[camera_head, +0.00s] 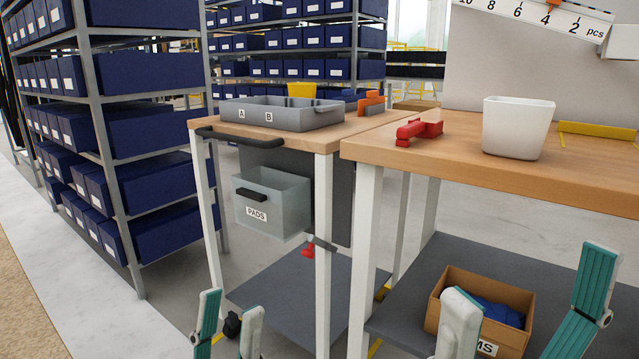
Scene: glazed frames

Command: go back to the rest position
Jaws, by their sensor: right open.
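My right gripper (530,272) is at the bottom right, in front of the workbench's lower shelf. I cannot tell how far the box is behind the fingers. Both arms are out of view.
A wooden workbench (590,185) at right carries a white bin (516,128) and a red tool (419,131). The trolley (300,140) beside it carries a grey tray (285,118); a PADS bin (272,203) hangs below. Shelves of blue boxes (155,130) stand left. Floor (90,285) is clear front left.

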